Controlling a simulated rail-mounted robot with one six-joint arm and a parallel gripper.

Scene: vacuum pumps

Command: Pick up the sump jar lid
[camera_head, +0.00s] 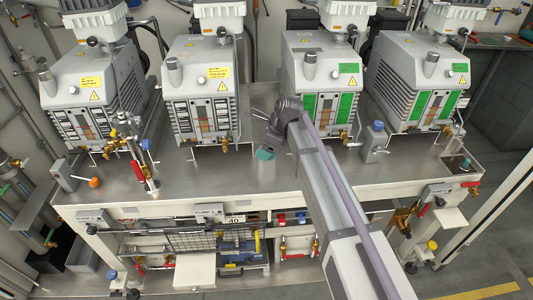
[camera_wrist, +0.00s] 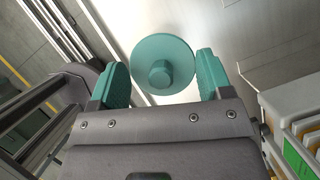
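The sump jar lid (camera_wrist: 178,52) is a round teal disc with a short round knob at its centre, seen from above in the wrist view. My gripper (camera_wrist: 163,62) is open, with one teal finger on each side of the lid and a visible gap between each finger and the knob. The lid's rim lies close to both fingertips; whether it touches them I cannot tell. What lies under the lid is hidden. In the head view a small teal shape (camera_head: 265,154) shows at the end of my arm; I cannot tell lid from fingers there.
Several grey vacuum pumps (camera_head: 200,95) stand along the back of the metal bench (camera_head: 215,187). A grey block with a blue cap (camera_head: 376,142) stands right of my arm. Valves with a red handle (camera_head: 137,171) stand to the left. Bare bench lies left of my gripper.

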